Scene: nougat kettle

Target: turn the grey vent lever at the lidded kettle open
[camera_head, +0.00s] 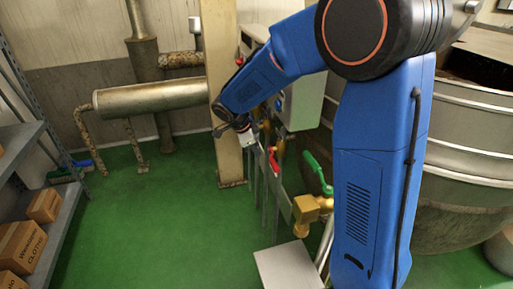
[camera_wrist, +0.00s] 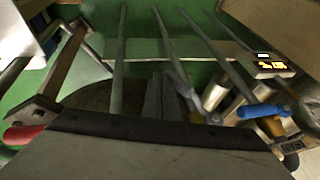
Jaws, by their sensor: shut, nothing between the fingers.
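My gripper (camera_head: 248,139) is at the far end of my blue arm in the head view, close to a pale post and a row of pipes and valves. In the wrist view its fingers (camera_wrist: 158,97) are together and empty, in front of several grey bars. I cannot make out a grey vent lever for sure in either view. A large steel kettle (camera_head: 470,155) stands at the right of the head view, partly behind my arm; its top looks open, with dark contents. I cannot pick out a lidded kettle.
A green-handled lever (camera_head: 318,173) sits on a brass valve (camera_head: 308,211). A red lever (camera_head: 274,160) is near my gripper. The wrist view shows a blue handle (camera_wrist: 262,111), a red handle (camera_wrist: 22,134) and a lit display (camera_wrist: 272,66). Green floor (camera_head: 150,225) is clear at left.

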